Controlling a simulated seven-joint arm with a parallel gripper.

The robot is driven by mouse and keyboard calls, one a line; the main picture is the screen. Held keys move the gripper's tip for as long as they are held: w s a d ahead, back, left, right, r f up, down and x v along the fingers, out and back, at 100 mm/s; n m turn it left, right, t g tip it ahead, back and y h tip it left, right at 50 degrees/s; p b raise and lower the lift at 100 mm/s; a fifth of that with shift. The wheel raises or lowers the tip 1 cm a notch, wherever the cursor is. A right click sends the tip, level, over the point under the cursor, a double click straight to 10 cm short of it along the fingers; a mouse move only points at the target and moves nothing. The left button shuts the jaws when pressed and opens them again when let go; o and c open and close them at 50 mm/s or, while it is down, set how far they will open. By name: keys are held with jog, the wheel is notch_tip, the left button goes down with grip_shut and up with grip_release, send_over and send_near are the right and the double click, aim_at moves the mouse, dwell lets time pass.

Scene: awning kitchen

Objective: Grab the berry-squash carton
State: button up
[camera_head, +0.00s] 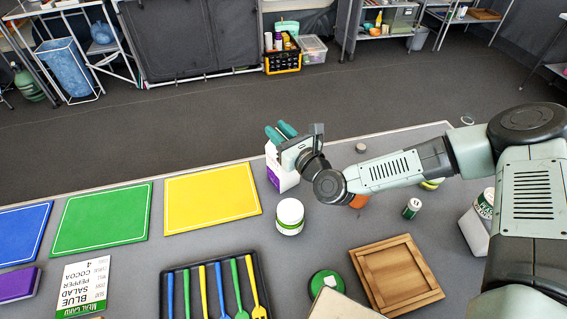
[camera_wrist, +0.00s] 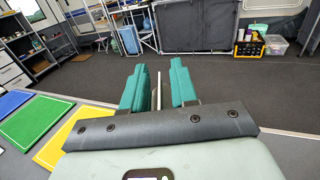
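A white carton with a purple panel (camera_head: 273,179) stands on the grey counter near its far edge in the head view; it appears to be the berry-squash carton. My gripper (camera_head: 280,132) reaches in from the right at the height of the carton's top and hides part of it. Its two teal fingers point away, towards the far side. In the wrist view, my gripper (camera_wrist: 161,85) has its fingers apart, with a thin white upright strip (camera_wrist: 156,87) between them. The strip may be the carton's top ridge. Contact with either finger is not clear.
A white tub (camera_head: 290,214) stands just in front of the carton. A yellow board (camera_head: 212,196) lies to the left. An orange item (camera_head: 359,201) is under my arm. A wooden tray (camera_head: 398,275) and a black utensil tray (camera_head: 262,272) lie nearer.

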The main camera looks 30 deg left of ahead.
grip_shut()
jog(key=shift+d+f, duration=0.1)
jog(key=shift+f, duration=0.05)
dwell(1.0)
